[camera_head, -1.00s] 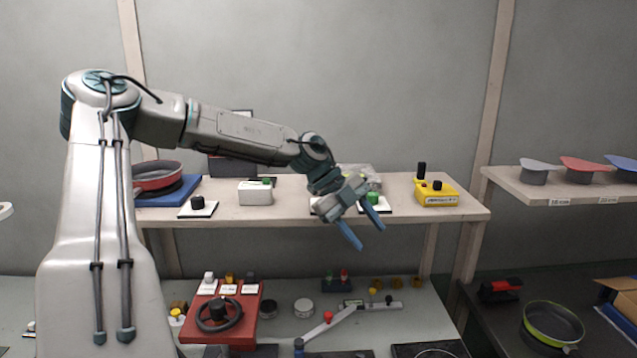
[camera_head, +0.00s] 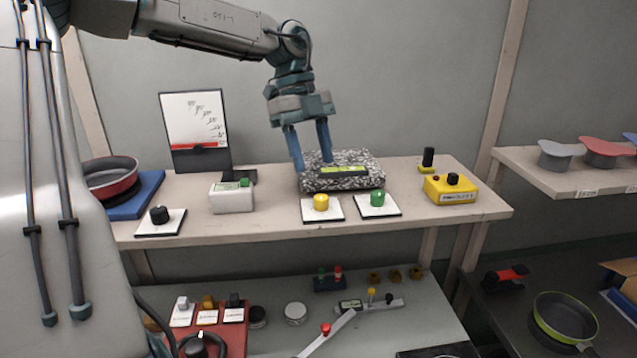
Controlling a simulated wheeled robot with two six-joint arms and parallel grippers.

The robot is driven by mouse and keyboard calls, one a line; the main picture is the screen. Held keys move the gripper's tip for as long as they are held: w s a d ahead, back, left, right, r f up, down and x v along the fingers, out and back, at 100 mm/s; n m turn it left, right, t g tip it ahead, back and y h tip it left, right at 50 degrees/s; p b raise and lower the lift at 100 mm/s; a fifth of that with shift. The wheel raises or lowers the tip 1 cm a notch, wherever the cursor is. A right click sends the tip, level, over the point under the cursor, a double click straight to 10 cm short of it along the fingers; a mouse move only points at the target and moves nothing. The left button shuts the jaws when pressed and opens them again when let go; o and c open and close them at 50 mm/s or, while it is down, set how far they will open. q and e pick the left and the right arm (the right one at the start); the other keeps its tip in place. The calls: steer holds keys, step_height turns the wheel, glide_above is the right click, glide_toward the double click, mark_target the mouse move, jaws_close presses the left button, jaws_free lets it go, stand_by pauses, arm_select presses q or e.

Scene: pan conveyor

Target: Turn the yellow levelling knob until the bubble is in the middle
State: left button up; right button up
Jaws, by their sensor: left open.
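The yellow levelling knob (camera_head: 321,202) stands on a white plate near the front edge of the shelf. Behind it lies a speckled grey block (camera_head: 345,182) with a yellow-green level vial (camera_head: 344,169) on top; the bubble is too small to make out. My left gripper (camera_head: 309,158) is open and empty, its blue fingers pointing down at the left part of the speckled block, behind and above the yellow knob. I cannot tell whether a fingertip touches the block. My right gripper is not in view.
A green knob (camera_head: 377,198) stands close right of the yellow one. A black knob (camera_head: 159,215), a white box (camera_head: 232,198) and a red pan (camera_head: 110,180) are to the left. A yellow control box (camera_head: 450,190) is at the right, and an upright dial board (camera_head: 196,128) at the back.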

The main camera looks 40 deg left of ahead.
mark_target(321, 197)
arm_select(q)
steer(key=f, duration=0.2)
steer(key=f+p, duration=0.1)
steer(key=f, duration=0.3)
steer(key=shift+w+d+f+p, duration=0.15)
steer(key=shift+w+d+p, duration=0.1)
steer(key=shift+d+p, duration=0.1)
steer(key=shift+d+f, duration=0.25)
steer(key=shift+s+d+f, duration=0.2)
steer(key=shift+s+d, duration=0.05)
steer(key=shift+d, duration=0.15)
